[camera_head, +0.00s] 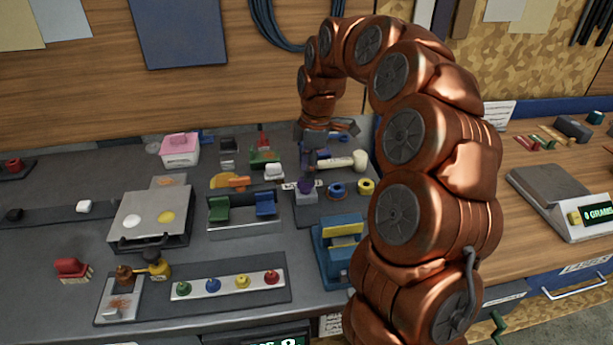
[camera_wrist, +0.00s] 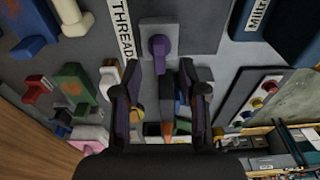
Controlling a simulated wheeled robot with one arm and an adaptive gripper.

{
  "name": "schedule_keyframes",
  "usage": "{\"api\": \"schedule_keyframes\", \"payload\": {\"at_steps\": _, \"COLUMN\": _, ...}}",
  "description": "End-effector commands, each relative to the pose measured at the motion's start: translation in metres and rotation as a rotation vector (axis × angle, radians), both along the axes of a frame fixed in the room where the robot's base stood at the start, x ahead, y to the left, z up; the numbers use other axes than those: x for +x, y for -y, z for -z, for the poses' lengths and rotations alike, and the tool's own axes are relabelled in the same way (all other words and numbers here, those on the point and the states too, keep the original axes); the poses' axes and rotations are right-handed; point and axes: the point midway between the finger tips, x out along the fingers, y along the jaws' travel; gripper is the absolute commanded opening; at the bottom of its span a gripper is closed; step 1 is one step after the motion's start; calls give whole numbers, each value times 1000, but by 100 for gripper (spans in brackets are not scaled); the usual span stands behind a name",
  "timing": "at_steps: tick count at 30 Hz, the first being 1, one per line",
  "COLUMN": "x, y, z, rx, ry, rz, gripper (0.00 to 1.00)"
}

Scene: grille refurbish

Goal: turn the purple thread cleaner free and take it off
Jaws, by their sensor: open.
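The purple thread cleaner (camera_head: 305,186) stands on a small grey block (camera_head: 306,199) near the middle of the bench. In the wrist view the purple cleaner (camera_wrist: 160,46) shows a knob with a short bar, on a grey plate beside a label reading "THREAD" (camera_wrist: 123,30). My gripper (camera_head: 308,168) hangs pointing down just above the cleaner. In the wrist view my gripper (camera_wrist: 160,85) has its two fingers apart with nothing held between them. The cleaner appears beyond the fingertips, and I cannot tell how large the gap is.
A holder with green and blue blocks (camera_head: 243,222) stands left. A blue and yellow fixture (camera_head: 338,245) stands in front. A scale (camera_head: 560,195) is far right.

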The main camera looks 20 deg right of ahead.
Motion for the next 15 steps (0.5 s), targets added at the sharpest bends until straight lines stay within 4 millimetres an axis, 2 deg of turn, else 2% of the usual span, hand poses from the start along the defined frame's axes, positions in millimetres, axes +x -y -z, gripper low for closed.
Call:
{"api": "schedule_keyframes", "payload": {"at_steps": 3, "x": 1, "y": 2, "z": -23, "rx": -1, "ry": 7, "rz": 1, "gripper": 42}}
{"api": "schedule_keyframes", "payload": {"at_steps": 9, "x": 0, "y": 6, "z": -54, "rx": -1, "ry": 6, "rz": 2, "gripper": 42}}
{"api": "schedule_keyframes", "payload": {"at_steps": 15, "x": 0, "y": 9, "z": -75, "rx": -1, "ry": 5, "rz": 2, "gripper": 42}}
